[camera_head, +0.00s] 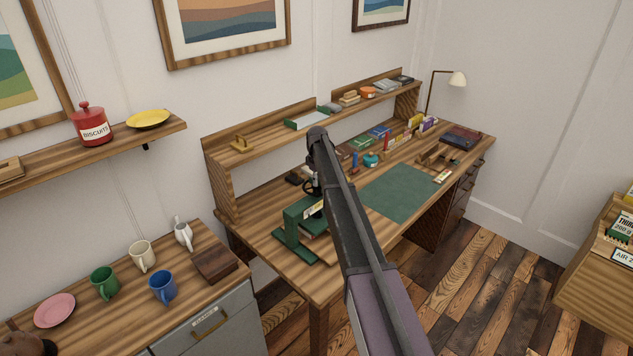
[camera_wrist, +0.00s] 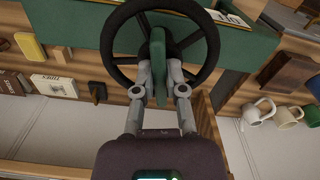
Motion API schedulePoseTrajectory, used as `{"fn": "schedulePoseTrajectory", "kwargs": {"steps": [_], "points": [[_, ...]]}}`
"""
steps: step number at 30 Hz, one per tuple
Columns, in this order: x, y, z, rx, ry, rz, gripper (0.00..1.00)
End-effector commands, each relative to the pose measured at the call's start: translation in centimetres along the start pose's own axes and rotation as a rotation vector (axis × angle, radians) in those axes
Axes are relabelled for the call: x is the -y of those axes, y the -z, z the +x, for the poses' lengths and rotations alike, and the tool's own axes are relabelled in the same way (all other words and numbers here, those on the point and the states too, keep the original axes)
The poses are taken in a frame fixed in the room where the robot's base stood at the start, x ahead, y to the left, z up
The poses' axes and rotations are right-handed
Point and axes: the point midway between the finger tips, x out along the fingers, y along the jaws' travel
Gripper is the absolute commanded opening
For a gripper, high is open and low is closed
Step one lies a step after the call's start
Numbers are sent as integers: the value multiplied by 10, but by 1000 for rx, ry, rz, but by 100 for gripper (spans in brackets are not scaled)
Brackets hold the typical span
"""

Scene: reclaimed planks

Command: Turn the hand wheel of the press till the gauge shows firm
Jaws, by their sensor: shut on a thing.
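The green press (camera_head: 292,238) stands at the near left end of the desk, partly covered by my arm; its green frame (camera_wrist: 75,28) fills the top of the wrist view. Its black hand wheel (camera_head: 309,187) sits on top and shows large in the wrist view (camera_wrist: 117,73). My gripper (camera_wrist: 160,78) is shut on the wheel at a green grip on its near side, one finger on each side. A pale gauge plate (camera_wrist: 231,18) with a yellow edge lies beside the wheel, its lettering upside down and partly cut off; I cannot make out its reading.
A green mat (camera_head: 395,192) lies on the desk (camera_head: 262,218). A raised shelf (camera_head: 268,130) runs behind the press. Mugs, including a blue one (camera_head: 162,287), stand on the cabinet at left. A lamp (camera_head: 455,80) stands at the far end.

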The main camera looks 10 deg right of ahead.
Motion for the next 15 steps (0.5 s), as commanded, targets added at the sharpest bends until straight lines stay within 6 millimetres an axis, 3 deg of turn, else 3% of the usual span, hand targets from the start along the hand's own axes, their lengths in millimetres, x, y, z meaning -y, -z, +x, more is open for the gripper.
{"fn": "schedulePoseTrajectory", "kwargs": {"steps": [15], "points": [[3, -3, 1, 7, 4, 431, 0]]}}
